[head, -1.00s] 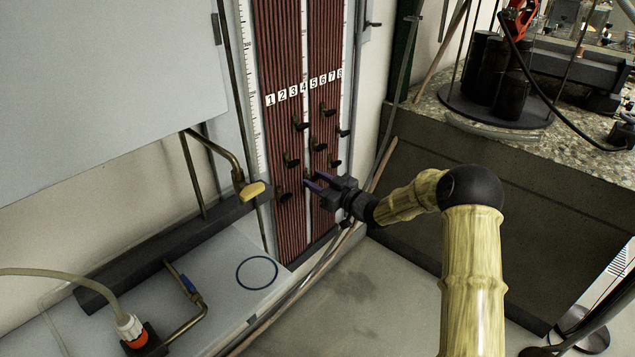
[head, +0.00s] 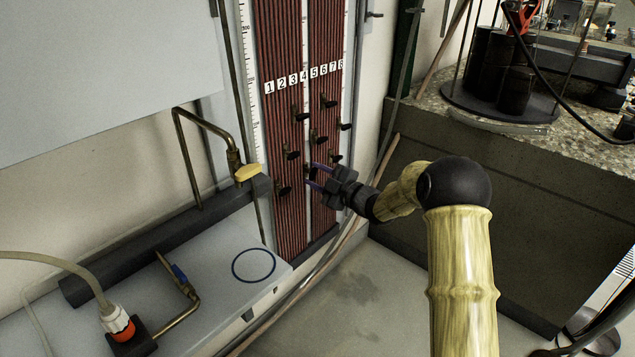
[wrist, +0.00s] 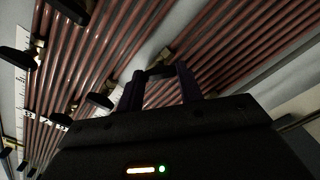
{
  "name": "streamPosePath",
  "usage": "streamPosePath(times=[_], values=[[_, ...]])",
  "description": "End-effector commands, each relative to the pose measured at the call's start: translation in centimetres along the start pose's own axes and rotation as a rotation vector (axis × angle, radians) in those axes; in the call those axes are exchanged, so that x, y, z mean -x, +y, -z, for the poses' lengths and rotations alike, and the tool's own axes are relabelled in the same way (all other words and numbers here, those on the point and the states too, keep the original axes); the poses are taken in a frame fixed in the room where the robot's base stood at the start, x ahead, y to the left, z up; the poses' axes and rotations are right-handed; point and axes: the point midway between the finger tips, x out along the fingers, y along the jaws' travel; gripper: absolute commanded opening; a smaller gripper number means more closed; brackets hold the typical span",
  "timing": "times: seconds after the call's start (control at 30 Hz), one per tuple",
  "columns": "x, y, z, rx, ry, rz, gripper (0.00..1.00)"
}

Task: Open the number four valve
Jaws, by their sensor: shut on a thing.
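The tube board (head: 290,215) carries number labels 1 to 8, with the 4 label (head: 304,76) near its middle. Dark valve handles stick out below the labels at staggered heights. My gripper (head: 311,177) is at the low valve below the 4, its two purple fingers pointing at the board. In the wrist view the fingers (wrist: 160,88) close around a dark valve handle (wrist: 160,71), the number four valve by its place. Most of this handle is hidden by the fingers in the head view.
Neighbouring handles are close: one at lower left (head: 283,190), one above it (head: 291,155) and one to the right (head: 335,158). A yellow-handled tap (head: 247,173) and a dark bar (head: 165,240) are further left. A concrete wall (head: 450,190) stands to the right.

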Motion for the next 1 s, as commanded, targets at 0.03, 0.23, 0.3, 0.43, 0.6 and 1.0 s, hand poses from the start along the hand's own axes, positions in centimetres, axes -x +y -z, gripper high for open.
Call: streamPosePath(times=[0.03, 0.23, 0.3, 0.43, 0.6, 1.0], values=[[0.03, -0.32, -0.28, 0.047, -0.001, 0.0, 0.14], [0.02, -0.47, -0.32, 0.237, -0.001, 0.0, 0.14], [0.05, -0.49, -0.36, 0.304, -0.001, 0.0, 0.14], [0.04, -0.58, -0.4, 0.426, -0.001, 0.0, 0.14], [0.04, -0.61, -0.39, 0.566, -0.001, 0.001, 0.14], [0.05, -0.49, -0.29, 0.749, -0.001, 0.004, 0.14]])
